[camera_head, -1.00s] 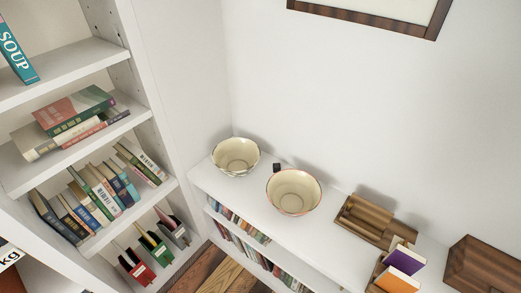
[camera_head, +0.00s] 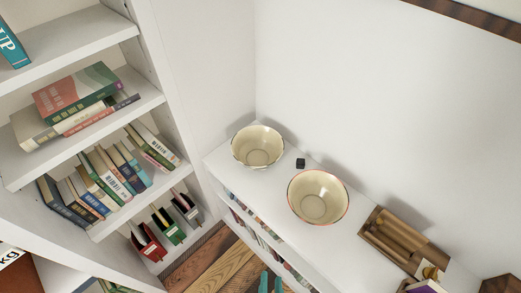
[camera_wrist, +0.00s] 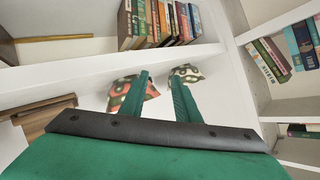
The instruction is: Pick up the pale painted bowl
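Two cream-lined bowls stand upright on a low white shelf top. The left, farther bowl (camera_head: 258,148) has a dark-edged rim; the nearer bowl (camera_head: 318,198) has a reddish rim. In the wrist view one bowl has a pale outside with dark patches (camera_wrist: 187,73), and the other is patterned red and green (camera_wrist: 122,92). The pale one seems to be the farther bowl. My gripper (camera_wrist: 160,77) is open and empty, its green fingers apart in front of the bowls. Its fingertips (camera_head: 271,284) just show at the bottom of the head view, away from both bowls.
A small black cube (camera_head: 300,163) sits between the bowls by the wall. A wooden tray (camera_head: 400,240) is right of them on the shelf top (camera_head: 272,184). A tall white bookcase with books (camera_head: 105,185) stands at left. More books are under the shelf top.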

